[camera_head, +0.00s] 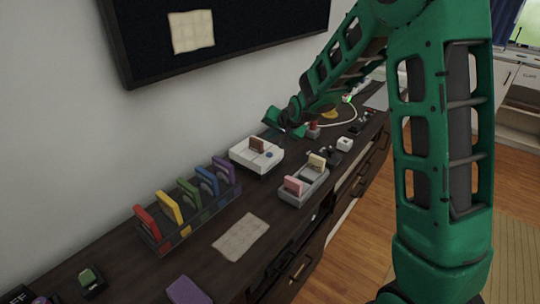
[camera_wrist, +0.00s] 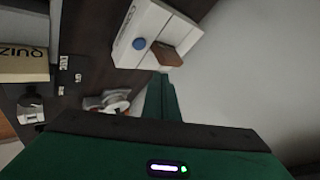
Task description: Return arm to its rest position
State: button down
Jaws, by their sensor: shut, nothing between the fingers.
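My green arm (camera_head: 440,150) fills the right of the head view and reaches over the far part of the dark console. My gripper (camera_head: 283,122) is at its end, just behind a white box (camera_head: 257,156). In the wrist view my gripper's green fingers (camera_wrist: 160,90) are together with nothing between them. The white box shows there too (camera_wrist: 140,30), with a blue button and a brown cartridge (camera_wrist: 166,54) in it. The fingertips look close to the cartridge; I cannot tell whether they touch it.
A rack (camera_head: 188,225) of several coloured cartridges and a grey holder (camera_head: 300,190) with two more stand on the dark console. A beige cloth (camera_head: 241,237) lies in front. Small items and a white cable (camera_head: 345,118) lie beyond. A screen (camera_head: 210,35) hangs on the wall.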

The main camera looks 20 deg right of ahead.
jog(key=shift+r, duration=0.45)
jog(key=s+d+r+g+h, duration=0.35)
jog(key=s+d, duration=1.15)
jog(key=s, duration=0.5)
jog(key=s+d+r+g+y, duration=0.1)
jog(key=s+g, duration=0.1)
jog(key=s, duration=1.2)
jog(key=s+d+g, duration=0.1)
jog(key=s+g, duration=0.2)
jog(key=s, duration=1.2)
jog(key=shift+d+r+y, duration=0.35)
jog(key=shift+r, duration=0.05)
jog(key=shift+g, duration=0.25)
